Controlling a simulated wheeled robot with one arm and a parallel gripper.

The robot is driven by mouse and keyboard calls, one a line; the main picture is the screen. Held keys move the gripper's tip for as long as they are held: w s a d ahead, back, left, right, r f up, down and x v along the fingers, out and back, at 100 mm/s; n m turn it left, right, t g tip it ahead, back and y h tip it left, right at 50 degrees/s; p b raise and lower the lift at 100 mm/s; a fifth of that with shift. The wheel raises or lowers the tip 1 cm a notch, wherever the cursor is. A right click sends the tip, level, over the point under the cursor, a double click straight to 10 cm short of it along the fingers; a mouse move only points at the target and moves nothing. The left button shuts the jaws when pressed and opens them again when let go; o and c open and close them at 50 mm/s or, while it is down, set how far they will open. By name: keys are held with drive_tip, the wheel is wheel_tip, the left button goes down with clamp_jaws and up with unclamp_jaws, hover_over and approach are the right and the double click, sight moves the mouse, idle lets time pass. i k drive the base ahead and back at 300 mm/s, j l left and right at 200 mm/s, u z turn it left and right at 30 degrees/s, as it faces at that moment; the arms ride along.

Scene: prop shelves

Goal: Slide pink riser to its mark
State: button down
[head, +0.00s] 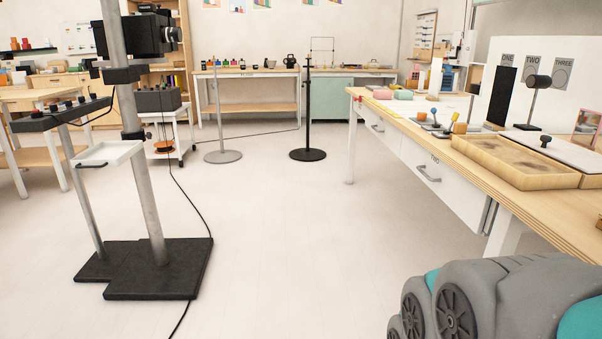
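A small pink block (382,94), which looks like the pink riser, lies at the far left end of the long wooden table on the right. A green block (402,95) lies just to its right. A pale sheet (424,104) lies on the table near them. I cannot make out a mark for the riser at this distance. My arm's grey and teal links fill the lower right corner. My gripper is not in view.
The right table (520,195) has drawers and holds a sand tray (515,163), a black lamp and small coloured pieces. A camera stand (158,268) with a trailing cable stands left. Two pole stands (308,154) stand farther back. The middle floor is clear.

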sight(382, 94)
drive_tip(key=i, duration=2.15)
